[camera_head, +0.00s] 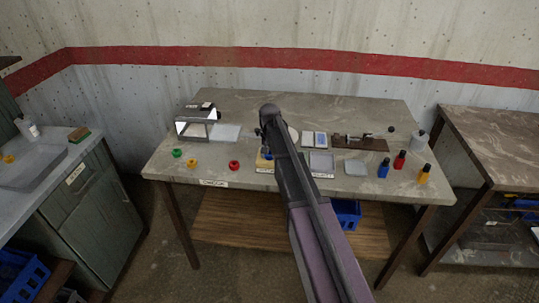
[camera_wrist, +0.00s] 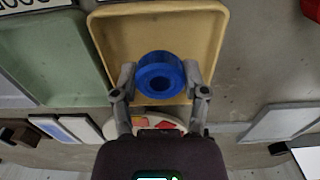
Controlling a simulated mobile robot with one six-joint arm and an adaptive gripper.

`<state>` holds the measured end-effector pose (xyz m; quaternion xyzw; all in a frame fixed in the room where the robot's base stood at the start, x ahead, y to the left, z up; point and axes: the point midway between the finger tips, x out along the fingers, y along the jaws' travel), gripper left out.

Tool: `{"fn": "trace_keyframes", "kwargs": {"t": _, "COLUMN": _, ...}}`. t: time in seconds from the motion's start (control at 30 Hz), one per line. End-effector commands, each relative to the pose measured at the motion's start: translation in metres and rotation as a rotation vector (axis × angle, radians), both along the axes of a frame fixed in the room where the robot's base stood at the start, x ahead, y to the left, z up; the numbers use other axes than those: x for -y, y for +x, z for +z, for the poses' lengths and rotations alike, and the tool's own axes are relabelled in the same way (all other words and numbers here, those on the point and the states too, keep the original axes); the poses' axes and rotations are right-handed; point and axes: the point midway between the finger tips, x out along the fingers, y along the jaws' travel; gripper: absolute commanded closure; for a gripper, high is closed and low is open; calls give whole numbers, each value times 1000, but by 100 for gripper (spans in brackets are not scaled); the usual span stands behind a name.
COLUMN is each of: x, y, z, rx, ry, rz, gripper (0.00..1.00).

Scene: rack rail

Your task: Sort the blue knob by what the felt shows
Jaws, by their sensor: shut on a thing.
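The blue knob (camera_wrist: 160,80) is a thick ring with a dark centre hole. In the wrist view my gripper (camera_wrist: 159,73) is shut on it, with one finger on each side. The knob is over a yellow tray (camera_wrist: 212,50); whether it touches the tray floor I cannot tell. The yellow tray also shows in the head view (camera_head: 262,164), partly hidden by my arm, which largely covers the gripper there. I cannot make out which surface is the felt.
A grey-green tray (camera_wrist: 45,55) lies beside the yellow one. Green (camera_head: 177,152), yellow (camera_head: 191,163) and red (camera_head: 234,165) knobs stand at the table's left front. A mirrored box (camera_head: 192,128) stands behind them.

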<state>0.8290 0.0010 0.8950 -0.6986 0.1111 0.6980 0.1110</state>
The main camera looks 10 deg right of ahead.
Motion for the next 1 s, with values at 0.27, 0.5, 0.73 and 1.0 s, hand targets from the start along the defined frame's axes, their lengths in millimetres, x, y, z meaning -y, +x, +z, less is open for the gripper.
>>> {"fn": "trace_keyframes", "kwargs": {"t": 0.27, "x": -1, "y": 0, "z": -7, "rx": 0, "ry": 0, "rz": 1, "gripper": 100}}
{"fn": "trace_keyframes", "kwargs": {"t": 0.5, "x": -1, "y": 0, "z": -7, "rx": 0, "ry": 0, "rz": 1, "gripper": 100}}
{"fn": "trace_keyframes", "kwargs": {"t": 0.73, "x": -1, "y": 0, "z": -7, "rx": 0, "ry": 0, "rz": 1, "gripper": 100}}
{"fn": "trace_keyframes", "kwargs": {"t": 1.0, "x": -1, "y": 0, "z": -10, "rx": 0, "ry": 0, "rz": 2, "gripper": 100}}
